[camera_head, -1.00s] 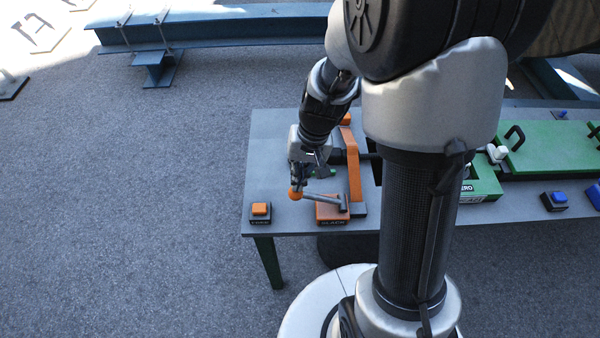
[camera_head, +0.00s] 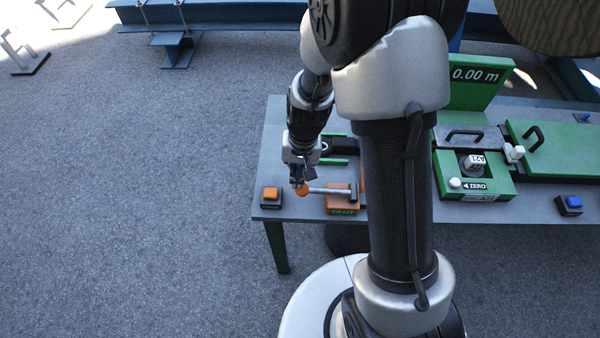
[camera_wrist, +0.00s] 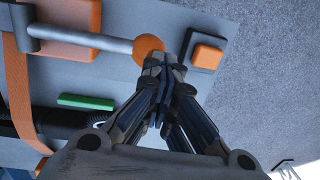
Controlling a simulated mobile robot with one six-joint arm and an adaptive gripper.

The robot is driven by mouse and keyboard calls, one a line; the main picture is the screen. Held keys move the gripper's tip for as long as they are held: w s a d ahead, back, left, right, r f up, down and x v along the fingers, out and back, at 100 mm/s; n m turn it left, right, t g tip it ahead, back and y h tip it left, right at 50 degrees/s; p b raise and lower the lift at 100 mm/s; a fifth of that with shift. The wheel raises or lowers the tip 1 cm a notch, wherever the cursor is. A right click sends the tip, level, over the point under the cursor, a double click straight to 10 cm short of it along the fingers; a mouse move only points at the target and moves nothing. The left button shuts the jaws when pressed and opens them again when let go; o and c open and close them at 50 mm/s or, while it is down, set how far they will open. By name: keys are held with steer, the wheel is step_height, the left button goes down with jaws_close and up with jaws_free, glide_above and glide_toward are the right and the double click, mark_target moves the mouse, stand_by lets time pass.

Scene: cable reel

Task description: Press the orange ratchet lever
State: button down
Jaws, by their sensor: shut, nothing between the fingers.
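The ratchet lever is a grey rod (camera_head: 330,190) with an orange ball knob (camera_head: 302,189), on an orange block (camera_head: 342,208) labelled TAUT at the table's front left. In the wrist view the knob (camera_wrist: 149,47) is beside my fingertips (camera_wrist: 164,64), and the rod (camera_wrist: 85,40) runs left to the orange block. My gripper (camera_head: 298,185) is shut and empty, pointing down at the knob. It looks in contact with or very close to the knob; I cannot tell which. My arm hides part of the mechanism behind the lever.
An orange button (camera_head: 271,193) on a dark base stands just left of the knob. A green unit (camera_head: 475,188) marked ZERO is right of my arm, with a 0.00 m display (camera_head: 476,75) behind it. A blue button (camera_head: 573,202) sits farther right.

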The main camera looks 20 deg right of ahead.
steer(key=shift+s+f, duration=0.1)
steer(key=shift+f, duration=0.05)
step_height(320, 180, up, 14)
steer(key=w+a+p, duration=0.1)
steer(key=a+p, duration=0.1)
steer(key=p, duration=0.4)
steer(key=shift+w+a+p, duration=0.15)
steer(key=shift+w+p, duration=0.15)
steer(key=shift+p, duration=0.1)
stand_by(0.9)
steer(key=s+d+r+n+t, duration=0.1)
steer(key=s+r, duration=0.2)
steer(key=r, duration=0.4)
steer(key=s+d+r+n+t, duration=0.1)
steer(key=s+r, duration=0.3)
steer(key=r, duration=0.2)
steer(key=s+d+r+t, duration=0.1)
steer(key=s+r, duration=0.2)
steer(key=s, duration=0.3)
steer(key=s+d+r+n+t+h, duration=0.1)
steer(key=s+r, duration=0.2)
steer(key=s, duration=0.3)
steer(key=shift+s+r+n+t, duration=0.15)
steer(key=shift+r+n+t, duration=0.05)
steer(key=shift+n+t, duration=0.1)
steer(key=shift+d, duration=0.1)
